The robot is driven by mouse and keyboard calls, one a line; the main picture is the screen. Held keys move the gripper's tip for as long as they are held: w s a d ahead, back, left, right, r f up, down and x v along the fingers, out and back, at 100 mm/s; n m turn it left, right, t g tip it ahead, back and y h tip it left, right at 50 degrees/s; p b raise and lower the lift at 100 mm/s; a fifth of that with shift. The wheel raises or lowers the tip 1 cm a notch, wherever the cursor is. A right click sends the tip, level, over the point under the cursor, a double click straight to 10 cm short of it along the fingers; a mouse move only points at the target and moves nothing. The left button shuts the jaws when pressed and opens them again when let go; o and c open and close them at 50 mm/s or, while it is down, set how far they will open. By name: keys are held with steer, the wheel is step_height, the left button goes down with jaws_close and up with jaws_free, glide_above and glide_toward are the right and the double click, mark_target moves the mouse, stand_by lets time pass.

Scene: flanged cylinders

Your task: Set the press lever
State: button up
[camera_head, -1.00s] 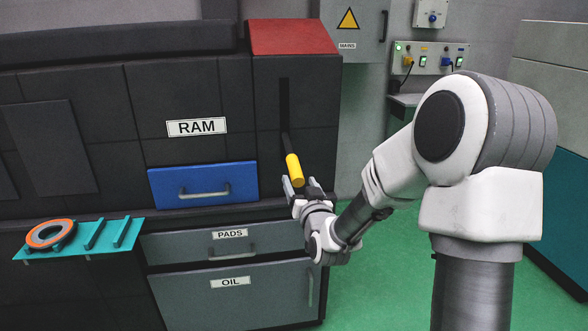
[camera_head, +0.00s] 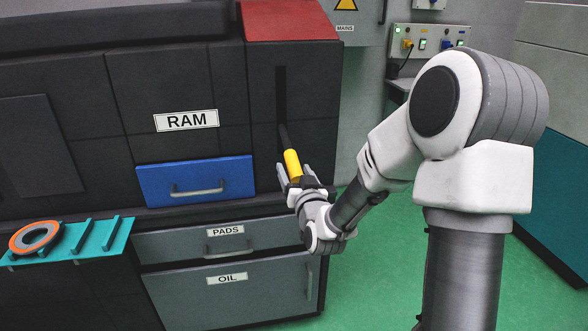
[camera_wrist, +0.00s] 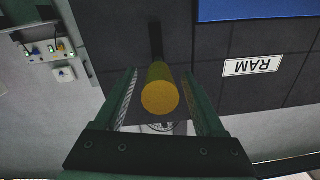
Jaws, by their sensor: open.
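The press lever is a dark rod with a yellow grip (camera_head: 291,164), coming out of a vertical slot in the dark cabinet under a red top. It points out and down from the low part of the slot. My gripper (camera_head: 293,177) is at the grip's lower end in the head view, its fingers on either side. In the wrist view the yellow grip (camera_wrist: 160,92) lies between my two open fingers (camera_wrist: 162,103), with its round end towards the camera. A gap shows on each side of it there.
A blue drawer (camera_head: 196,181) with a handle sits left of the lever, under the RAM label. PADS (camera_head: 190,242) and OIL (camera_head: 235,291) drawers are below. A teal shelf (camera_head: 98,240) with an orange-grey ring (camera_head: 35,238) juts out at left. Green floor is clear at right.

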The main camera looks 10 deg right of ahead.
steer(key=shift+c, duration=0.4)
jaws_close()
steer(key=shift+r, duration=0.1)
stand_by(1.0)
